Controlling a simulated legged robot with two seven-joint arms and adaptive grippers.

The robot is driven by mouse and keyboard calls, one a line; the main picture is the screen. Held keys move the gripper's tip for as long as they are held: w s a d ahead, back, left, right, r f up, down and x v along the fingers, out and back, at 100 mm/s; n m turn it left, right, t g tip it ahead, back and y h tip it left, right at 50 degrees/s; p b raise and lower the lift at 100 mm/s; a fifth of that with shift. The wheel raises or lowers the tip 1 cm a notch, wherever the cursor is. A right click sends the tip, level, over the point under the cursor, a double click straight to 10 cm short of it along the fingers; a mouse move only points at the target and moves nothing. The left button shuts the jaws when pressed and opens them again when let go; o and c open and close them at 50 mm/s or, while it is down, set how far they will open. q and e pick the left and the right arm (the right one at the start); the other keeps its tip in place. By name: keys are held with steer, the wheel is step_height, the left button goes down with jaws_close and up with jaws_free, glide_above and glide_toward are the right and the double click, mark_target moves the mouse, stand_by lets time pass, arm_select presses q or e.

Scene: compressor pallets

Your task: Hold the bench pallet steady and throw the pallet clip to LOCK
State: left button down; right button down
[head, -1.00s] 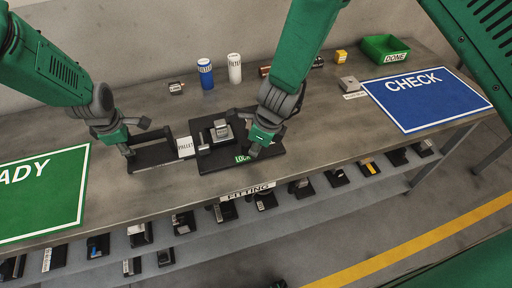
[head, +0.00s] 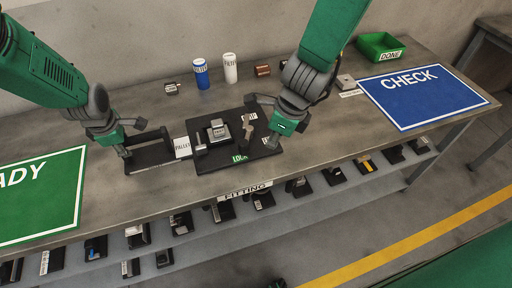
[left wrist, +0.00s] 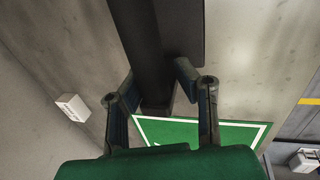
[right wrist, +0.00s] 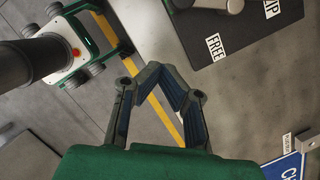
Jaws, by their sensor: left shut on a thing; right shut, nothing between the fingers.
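The black bench pallet (head: 213,160) lies on the bench, with a grey compressor block (head: 218,131) on it. A green LOCK label (head: 240,158) is at its front edge. A tan clip lever (head: 248,130) stands on its right part; I cannot tell its exact setting. My left gripper (head: 127,147) is shut on the pallet's dark handle bar, which runs between its fingers in the left wrist view (left wrist: 153,45). My right gripper (head: 272,140) is shut and empty, just right of the lever. The right wrist view shows the pallet's FREE label (right wrist: 215,46) beyond its fingertips.
The green READY mat (head: 45,190) lies left and the blue CHECK mat (head: 425,95) right. A blue can (head: 201,74), a white can (head: 230,68) and a green DONE bin (head: 381,48) stand behind. A lower shelf holds several small dark pallets.

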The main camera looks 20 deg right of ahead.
arm_select(q)
steer(key=shift+a, duration=0.1)
steer(key=shift+w, duration=0.1)
arm_select(e)
steer(key=v, duration=0.3)
steer(key=shift+s+r, duration=0.1)
steer(key=shift+r, duration=0.2)
stand_by(0.5)
arm_select(q)
steer(key=c, duration=1.1)
jaws_free()
steer(key=shift+c, duration=0.2)
steer(key=shift+r, duration=0.1)
steer(key=v, duration=1.1)
steer(key=shift+r, duration=0.35)
